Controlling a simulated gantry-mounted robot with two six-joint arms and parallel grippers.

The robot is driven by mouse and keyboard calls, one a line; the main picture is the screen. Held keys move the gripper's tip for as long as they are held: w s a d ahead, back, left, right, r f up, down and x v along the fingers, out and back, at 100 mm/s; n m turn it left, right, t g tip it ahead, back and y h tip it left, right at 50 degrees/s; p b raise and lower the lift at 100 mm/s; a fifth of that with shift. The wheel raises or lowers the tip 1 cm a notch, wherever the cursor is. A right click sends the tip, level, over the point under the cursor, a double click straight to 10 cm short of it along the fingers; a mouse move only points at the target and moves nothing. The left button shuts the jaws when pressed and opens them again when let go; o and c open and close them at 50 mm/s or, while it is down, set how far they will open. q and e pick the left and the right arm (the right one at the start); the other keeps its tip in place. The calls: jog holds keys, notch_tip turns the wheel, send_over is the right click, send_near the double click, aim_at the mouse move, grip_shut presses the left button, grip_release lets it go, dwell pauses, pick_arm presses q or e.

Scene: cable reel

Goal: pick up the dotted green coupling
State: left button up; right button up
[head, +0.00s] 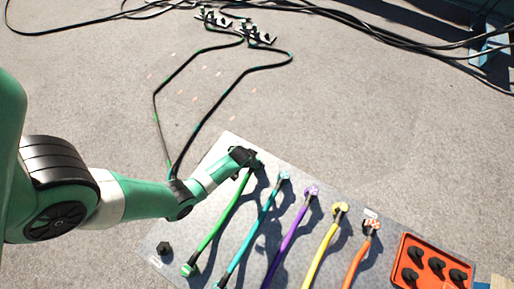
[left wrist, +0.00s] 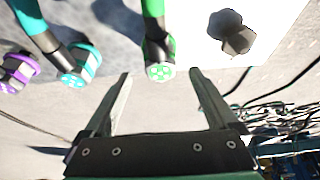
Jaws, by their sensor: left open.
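The dotted green coupling, a green end with pale dots on its face, shows in the left wrist view (left wrist: 160,72) just ahead of the fingertips and between their lines. In the head view the green cable (head: 222,222) lies on the grey plate, with a dotted lower end (head: 188,270). My left gripper (head: 250,158) is over the cable's upper end and hides part of it. In the left wrist view its fingers (left wrist: 160,73) are apart, with nothing gripped between them. My right gripper is not in view.
Teal (head: 258,222), purple (head: 290,235), yellow (head: 325,245) and orange (head: 358,262) cables lie to the right. An orange tray (head: 398,262) holds several black parts. A dark hexagonal piece (head: 165,248) sits on the plate (head: 228,140). Black cables (head: 215,112) cross the floor behind.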

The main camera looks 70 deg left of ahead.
pick_arm(q)
jog(key=shift+f, duration=0.15)
jog(key=b+x, duration=0.5)
jog(key=shift+w+a+f, duration=0.15)
jog(key=shift+w, duration=0.05)
jog(key=shift+r, duration=0.2)
grip_shut()
